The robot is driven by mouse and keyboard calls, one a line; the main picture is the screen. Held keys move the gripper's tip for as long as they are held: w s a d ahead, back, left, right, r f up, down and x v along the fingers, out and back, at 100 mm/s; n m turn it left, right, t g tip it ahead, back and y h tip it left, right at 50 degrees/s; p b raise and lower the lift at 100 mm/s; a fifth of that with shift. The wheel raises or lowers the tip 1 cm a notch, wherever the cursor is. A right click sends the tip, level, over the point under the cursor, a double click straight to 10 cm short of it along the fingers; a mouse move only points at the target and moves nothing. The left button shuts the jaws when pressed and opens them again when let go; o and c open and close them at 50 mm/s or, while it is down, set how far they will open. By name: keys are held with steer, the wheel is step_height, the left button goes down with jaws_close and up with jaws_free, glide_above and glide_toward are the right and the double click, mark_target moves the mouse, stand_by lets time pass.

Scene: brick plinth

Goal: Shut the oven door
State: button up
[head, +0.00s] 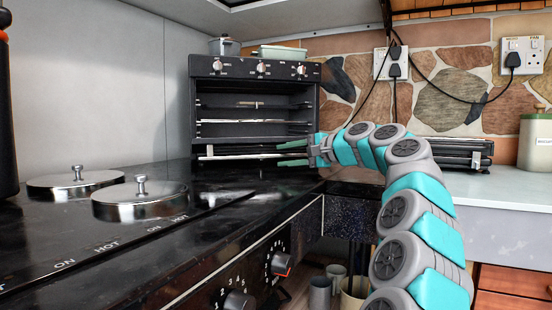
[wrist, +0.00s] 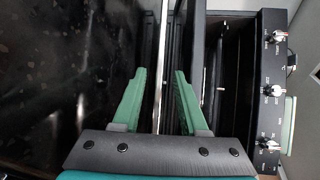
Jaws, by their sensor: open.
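The small black oven (head: 256,112) stands at the back of the black counter, its cavity open to view with racks inside. Its door (head: 232,154) appears lowered, lying roughly flat below the cavity with a pale edge line. My gripper (head: 279,154) reaches in from the right, with one green finger above the door's level and one below. In the wrist view my gripper (wrist: 160,71) is open, and a thin silver edge of what looks like the door (wrist: 162,45) runs between the fingers. Contact cannot be told. The oven knobs (wrist: 269,92) are at right there.
Two round metal hob lids (head: 139,203) are on the black stove top at left. A pot (head: 224,46) and a dish stand on the oven. A stack of dark items (head: 452,151) and a jar (head: 536,142) stand at right. Cables hang from the wall sockets.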

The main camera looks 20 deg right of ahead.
steer(key=shift+x, duration=1.65)
jaws_close()
steer(key=shift+f, duration=0.1)
